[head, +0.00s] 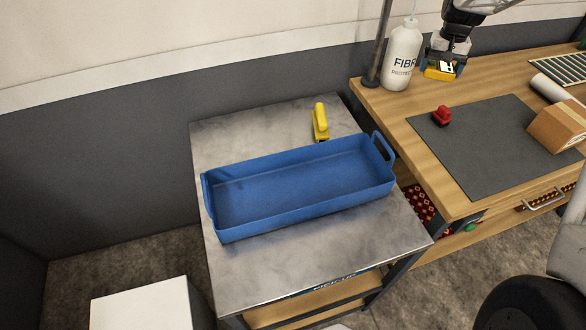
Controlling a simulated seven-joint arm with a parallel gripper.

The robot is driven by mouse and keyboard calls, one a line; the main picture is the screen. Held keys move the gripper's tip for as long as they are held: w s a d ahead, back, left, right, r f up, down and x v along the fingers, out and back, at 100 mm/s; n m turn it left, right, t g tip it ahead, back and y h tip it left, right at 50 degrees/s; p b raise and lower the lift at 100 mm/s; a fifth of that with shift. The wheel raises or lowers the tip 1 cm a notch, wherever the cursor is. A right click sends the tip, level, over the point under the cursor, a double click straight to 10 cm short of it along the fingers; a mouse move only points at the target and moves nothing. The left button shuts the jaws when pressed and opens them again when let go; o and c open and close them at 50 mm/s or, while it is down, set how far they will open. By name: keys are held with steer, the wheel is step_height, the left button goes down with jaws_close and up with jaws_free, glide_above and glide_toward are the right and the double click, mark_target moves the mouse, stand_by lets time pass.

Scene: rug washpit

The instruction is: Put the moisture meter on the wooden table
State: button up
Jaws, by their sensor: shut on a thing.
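My gripper (444,66) is at the top right in the head view, over the back left part of the wooden table (408,108). It is shut on a small yellow object with a pale and dark face, which I take to be the moisture meter (439,73). The fingers hide part of it. I cannot tell whether it touches the table top or is held just above it.
A white bottle (402,55) stands close left of my gripper, by a grey post (378,45). A red item (441,116) lies on the dark mat (485,150); a cardboard box (560,126) is right. A blue tray (300,187) and yellow tool (320,122) are on the metal table (270,265).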

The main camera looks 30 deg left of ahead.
steer(key=s+a+f+n, duration=0.25)
steer(key=s+a, duration=0.35)
steer(key=a, duration=0.4)
steer(key=s+a+f+n, duration=0.1)
steer(key=s+a+f, duration=0.2)
steer(key=s+a, duration=0.55)
steer(key=s+a+f+n, duration=0.1)
steer(key=s+a+f, duration=0.2)
steer(key=s+a, duration=0.5)
steer(key=s+a+f+n, duration=0.2)
steer(key=s+a, duration=0.5)
steer(key=a, duration=0.1)
steer(key=shift+s+a+f, duration=0.25)
steer(key=shift+s+f, duration=0.1)
steer(key=shift+f, duration=0.05)
glide_above(283, 145)
steer(key=s+d, duration=0.2)
steer(key=shift+s+a+f, duration=0.1)
steer(key=shift+a+f, duration=0.05)
steer(key=shift+f, duration=1.45)
steer(key=shift+s+a+f, duration=0.1)
steer(key=shift+f, duration=1.45)
steer(key=shift+f, duration=1.85)
steer(key=shift+f, duration=0.1)
